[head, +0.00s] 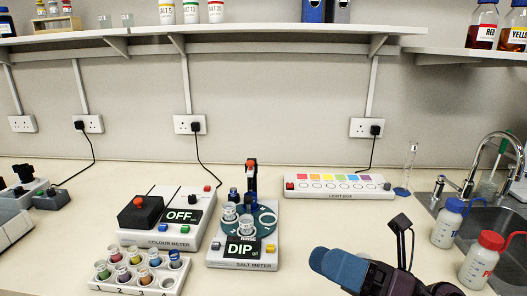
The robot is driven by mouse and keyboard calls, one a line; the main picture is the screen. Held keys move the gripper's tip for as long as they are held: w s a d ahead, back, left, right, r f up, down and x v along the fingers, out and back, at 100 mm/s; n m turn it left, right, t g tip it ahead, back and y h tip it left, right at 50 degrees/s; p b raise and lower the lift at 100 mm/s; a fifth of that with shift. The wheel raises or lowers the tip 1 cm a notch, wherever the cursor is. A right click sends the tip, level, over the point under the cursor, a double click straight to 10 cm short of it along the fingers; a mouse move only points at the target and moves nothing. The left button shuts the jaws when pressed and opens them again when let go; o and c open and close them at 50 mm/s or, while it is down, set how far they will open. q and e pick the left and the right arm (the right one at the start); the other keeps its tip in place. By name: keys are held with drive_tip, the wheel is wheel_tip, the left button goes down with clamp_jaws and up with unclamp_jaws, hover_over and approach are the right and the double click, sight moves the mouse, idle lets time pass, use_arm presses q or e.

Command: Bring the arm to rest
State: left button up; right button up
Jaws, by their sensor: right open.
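My right gripper (318,260) shows at the lower middle right, with blue fingers and a dark wrist. It points left over the front of the bench. It is open and I see nothing between its fingers. It is to the right of the salt meter (215,259) and apart from it in the picture. My left gripper is not in view.
A colour meter (150,239) reading OFF and a rack (126,286) of coloured vials stand left of the salt meter. A light box (340,191) lies behind. Blue-capped (447,228) and red-capped (482,259) bottles stand right, by the sink (490,212).

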drive_tip(key=w+d+f+m+t+h, duration=0.1)
drive_tip(key=d+f+m+t+h, duration=0.55)
drive_tip(key=m+h, duration=0.7)
drive_tip(key=w+d+f+m+t+h, duration=0.3)
drive_tip(key=d+f+m+h, duration=0.55)
drive_tip(key=m, duration=1.05)
drive_tip(key=s+d+f+m+g, duration=0.2)
drive_tip(key=s+f+m+g, duration=0.2)
drive_tip(key=s+f+g, duration=0.5)
drive_tip(key=s+d+f+m+g, duration=0.1)
drive_tip(key=s+f+m+g, duration=0.5)
drive_tip(key=s, duration=0.6)
drive_tip(key=w+f+n+t, duration=0.2)
drive_tip(key=w+f+t, duration=0.5)
drive_tip(key=f+t, duration=0.3)
drive_tip(key=shift+d+f+y, duration=0.15)
drive_tip(key=shift+f+y, duration=0.15)
drive_tip(key=shift+y, duration=0.1)
